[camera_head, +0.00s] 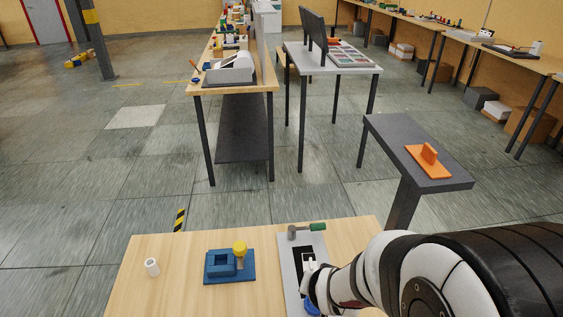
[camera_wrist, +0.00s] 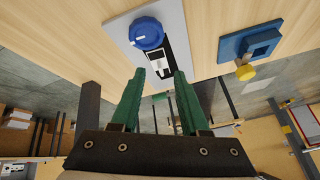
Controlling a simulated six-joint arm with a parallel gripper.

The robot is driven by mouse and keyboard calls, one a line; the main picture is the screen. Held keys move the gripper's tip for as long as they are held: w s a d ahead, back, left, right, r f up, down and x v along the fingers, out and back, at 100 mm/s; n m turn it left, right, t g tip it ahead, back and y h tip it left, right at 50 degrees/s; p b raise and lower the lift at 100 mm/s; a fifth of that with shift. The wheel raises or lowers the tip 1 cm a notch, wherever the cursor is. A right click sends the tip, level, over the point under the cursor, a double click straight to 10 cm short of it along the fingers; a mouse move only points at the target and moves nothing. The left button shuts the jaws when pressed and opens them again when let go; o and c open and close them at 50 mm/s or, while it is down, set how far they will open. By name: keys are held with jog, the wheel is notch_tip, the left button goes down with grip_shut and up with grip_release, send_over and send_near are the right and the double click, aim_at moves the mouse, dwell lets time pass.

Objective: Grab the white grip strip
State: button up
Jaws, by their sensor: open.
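The white grip strip (camera_wrist: 155,66) appears as a small white piece on the black slot of a grey plate (camera_wrist: 118,30). It lies beside a round blue knob (camera_wrist: 146,33) in the wrist view. My gripper (camera_wrist: 160,72) has two green fingers spread apart, with nothing held between them. The fingertips straddle the dark slot in the picture, just past the strip; their height above it is unclear. In the head view my arm covers part of the grey plate (camera_head: 287,270), and I cannot clearly separate strip from gripper there.
A blue block fixture (camera_head: 218,273) with a yellow knob (camera_head: 240,247) stands left of the plate. A white cylinder (camera_head: 151,267) stands farther left. Bare wood lies between these things.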

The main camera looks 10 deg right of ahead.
aim_at(312, 268)
jog(key=w+d+f+t, duration=0.1)
jog(key=w+d+f+t+h, duration=0.1)
jog(key=w+f, duration=0.1)
jog(key=w+d+f+t, duration=0.1)
jog(key=w+f, duration=0.1)
jog(key=shift+w+f+n, duration=0.15)
jog(key=shift+w+n, duration=0.1)
jog(key=shift+n, duration=0.15)
jog(key=f+n+t, duration=0.1)
jog(key=t, duration=0.1)
jog(key=f+n+t, duration=0.1)
jog(key=f, duration=0.1)
jog(key=shift+w+a+n+t, duration=0.2)
jog(key=shift+a+n+t, duration=0.2)
jog(key=shift+a+f, duration=0.1)
jog(key=shift+a, duration=0.1)
jog(key=shift+n, duration=0.3)
jog(key=x, duration=0.4)
jog(key=shift+w+a, duration=0.1)
jog(key=shift+w, duration=0.35)
grip_shut()
